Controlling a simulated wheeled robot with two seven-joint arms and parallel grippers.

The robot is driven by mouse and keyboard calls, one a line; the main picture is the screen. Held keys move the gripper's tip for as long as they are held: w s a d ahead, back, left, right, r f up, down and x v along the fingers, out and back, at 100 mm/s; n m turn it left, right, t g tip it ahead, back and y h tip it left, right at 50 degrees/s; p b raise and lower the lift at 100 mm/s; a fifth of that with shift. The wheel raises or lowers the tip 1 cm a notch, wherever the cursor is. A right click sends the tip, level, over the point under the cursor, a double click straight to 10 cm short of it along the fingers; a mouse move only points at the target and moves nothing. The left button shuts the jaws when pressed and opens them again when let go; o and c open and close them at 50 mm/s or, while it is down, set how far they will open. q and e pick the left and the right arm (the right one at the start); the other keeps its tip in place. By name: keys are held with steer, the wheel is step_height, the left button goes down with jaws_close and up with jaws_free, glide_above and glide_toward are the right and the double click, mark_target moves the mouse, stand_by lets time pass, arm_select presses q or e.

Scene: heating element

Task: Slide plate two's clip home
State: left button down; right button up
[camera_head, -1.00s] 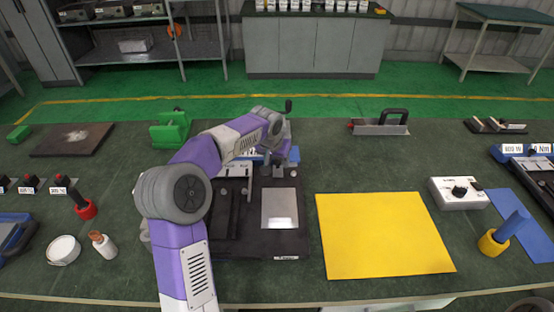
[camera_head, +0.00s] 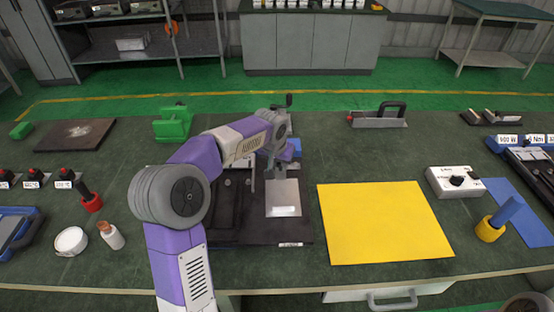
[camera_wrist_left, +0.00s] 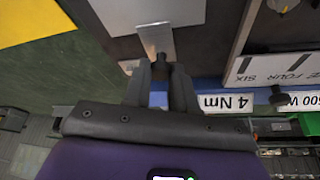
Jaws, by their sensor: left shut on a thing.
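A bright metal plate (camera_head: 284,200) lies on the right part of a dark fixture (camera_head: 296,232) at the table's middle. My left gripper (camera_head: 276,174) is at the plate's far edge. In the left wrist view the left gripper (camera_wrist_left: 163,72) is shut on a small dark knob-like piece (camera_wrist_left: 163,61), which I take to be the clip. A silver strip (camera_wrist_left: 158,38) runs from there toward the pale plate (camera_wrist_left: 150,10). My left arm hides much of the fixture's left and far side. Whether the clip is fully seated cannot be told. My right gripper is not in view.
A yellow mat (camera_head: 385,225) lies right of the fixture. A white tub (camera_head: 71,241) and small bottle (camera_head: 111,235) stand left. A green block (camera_head: 173,123) stands behind my arm.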

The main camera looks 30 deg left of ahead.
mark_target(277, 178)
arm_select(q)
steer(key=c, duration=0.9)
jaws_free()
steer(key=shift+s+d, duration=0.1)
steer(key=p+v, duration=0.2)
steer(key=v, duration=0.5)
steer(key=shift+s+r, duration=0.1)
steer(key=shift+r, duration=0.15)
